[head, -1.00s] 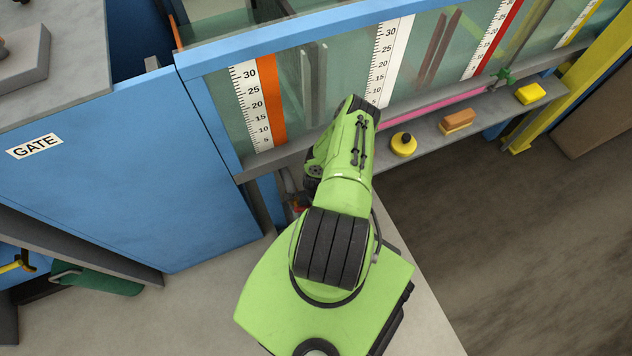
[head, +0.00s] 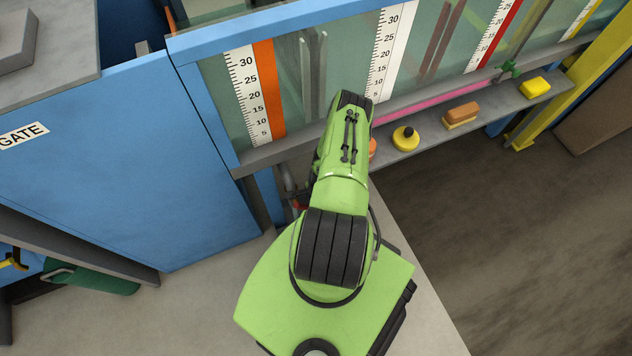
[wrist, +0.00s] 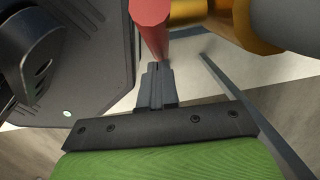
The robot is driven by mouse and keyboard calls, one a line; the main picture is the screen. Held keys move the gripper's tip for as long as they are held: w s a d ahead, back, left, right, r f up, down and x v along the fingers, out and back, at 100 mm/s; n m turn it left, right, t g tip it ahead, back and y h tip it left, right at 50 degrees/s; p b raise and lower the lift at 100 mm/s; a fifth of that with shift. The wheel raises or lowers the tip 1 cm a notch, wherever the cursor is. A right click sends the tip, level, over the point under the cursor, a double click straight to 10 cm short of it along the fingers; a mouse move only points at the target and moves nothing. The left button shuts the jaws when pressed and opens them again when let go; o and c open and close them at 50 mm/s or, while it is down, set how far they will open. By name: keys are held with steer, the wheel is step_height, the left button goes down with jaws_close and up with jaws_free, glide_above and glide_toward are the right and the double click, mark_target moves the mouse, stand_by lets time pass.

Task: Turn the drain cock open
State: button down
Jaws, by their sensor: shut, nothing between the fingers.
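In the wrist view the drain cock shows at the top: a red lever (wrist: 150,22) and a brass body (wrist: 222,14) to its right. My gripper (wrist: 158,72) is shut and empty, its narrow fingers pointing up at the red lever's lower end. The tips look very close to the lever; I cannot tell whether they touch. In the head view my arm hides the gripper and most of the cock; only a small red piece (head: 300,203) shows left of my arm, below the flume.
A grey pipe (wrist: 290,22) joins the brass body. In the head view the glass flume with its scales (head: 248,92) stands behind my arm. Its ledge holds a yellow round knobbed piece (head: 406,139), a brush-like block (head: 461,116) and a yellow block (head: 535,87). A blue GATE cabinet (head: 130,175) stands left.

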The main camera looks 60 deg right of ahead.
steer(key=shift+w+a+f+b, duration=0.1)
steer(key=shift+a+f+b, duration=0.15)
steer(key=shift+f, duration=0.2)
steer(key=shift+w+a+f+b, duration=0.15)
steer(key=shift+f+b, duration=0.1)
steer(key=shift+f, duration=0.3)
stand_by(0.8)
step_height(320, 180, up, 16)
steer(key=s+p, duration=0.1)
steer(key=p, duration=0.5)
steer(key=s+d+f+m+t+y, duration=0.1)
steer(key=s+d+f+m+y, duration=0.2)
steer(key=m, duration=1.6)
steer(key=shift+h, duration=0.6)
steer(key=b+x, duration=0.1)
steer(key=x, duration=0.3)
steer(key=b+x, duration=0.2)
steer(key=x, duration=0.2)
steer(key=w+b+x, duration=0.1)
steer(key=b+x, duration=0.1)
steer(key=x, duration=0.2)
steer(key=shift+w+a+f, duration=0.15)
steer(key=shift+a, duration=0.15)
steer(key=shift+w+a, duration=0.3)
